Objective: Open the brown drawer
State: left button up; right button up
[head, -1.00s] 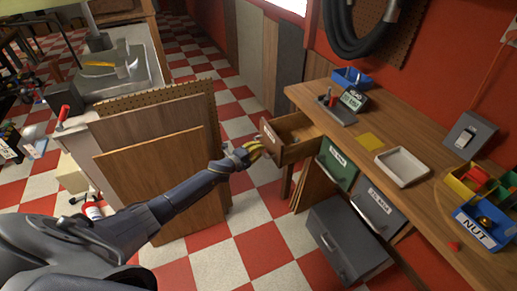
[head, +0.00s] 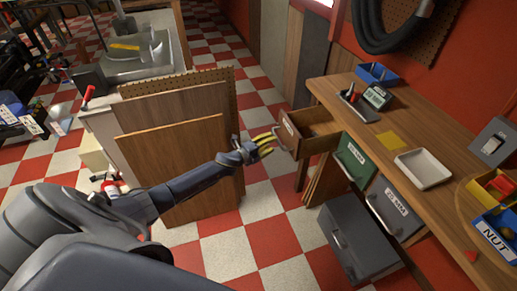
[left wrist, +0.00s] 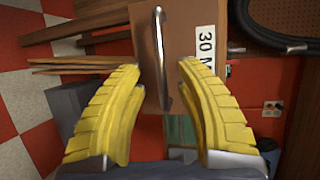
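The brown drawer (head: 313,129) under the workbench is pulled partway out, with its open interior showing. In the left wrist view its brown front (left wrist: 180,25) carries a metal bar handle (left wrist: 161,60) and a white label starting with "30". My left gripper (head: 273,141) is in front of the drawer, just left of its face. Its yellow fingers (left wrist: 159,66) are spread wide, one on each side of the handle in the left wrist view, and neither is closed on it. A small gap seems to separate the fingertips from the drawer. My right gripper is not in view.
A green drawer (head: 354,161) and a grey drawer (head: 394,210) sit right of the brown one, above a grey cabinet (head: 350,245). Wooden panels (head: 172,155) stand left, close to my left arm. Checkered floor (head: 258,205) is open between them.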

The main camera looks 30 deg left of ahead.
pick_arm(q)
jog(key=v, duration=0.7)
jog(key=shift+s, duration=0.4)
jog(key=shift+a+r, duration=0.1)
jog(key=shift+a, duration=0.05)
jog(key=a+f+n+g+y, duration=0.1)
jog(key=a+f+n+y, duration=0.2)
jog(key=a+f+n, duration=0.4)
jog(key=s+a+f+n+g+y, duration=0.1)
jog(key=s+a+f+n+g, duration=0.1)
jog(key=s+f, duration=0.5)
jog(key=s+a+f+n+g+y, duration=0.1)
jog(key=s+f+n+y, duration=0.15)
jog(key=f, duration=0.95)
jog(key=s+d+f+n+g, duration=0.3)
jog(key=s+f+g, duration=0.1)
jog(key=s+f, duration=1.1)
jog(key=s+d+f+n+g, duration=0.1)
jog(key=s+d+f+g, duration=0.1)
jog(key=s+d, duration=0.4)
jog(key=s+d+f+n+g+h, duration=0.1)
jog(key=s+d+f, duration=0.4)
jog(key=s, duration=1.2)
jog(key=s+d+f+n+g, duration=0.2)
jog(key=s+d+f, duration=0.2)
jog(key=s+d, duration=0.3)
jog(key=s, duration=0.4)
jog(key=shift+s+f+g, duration=0.15)
jog(key=shift+s+g, duration=0.25)
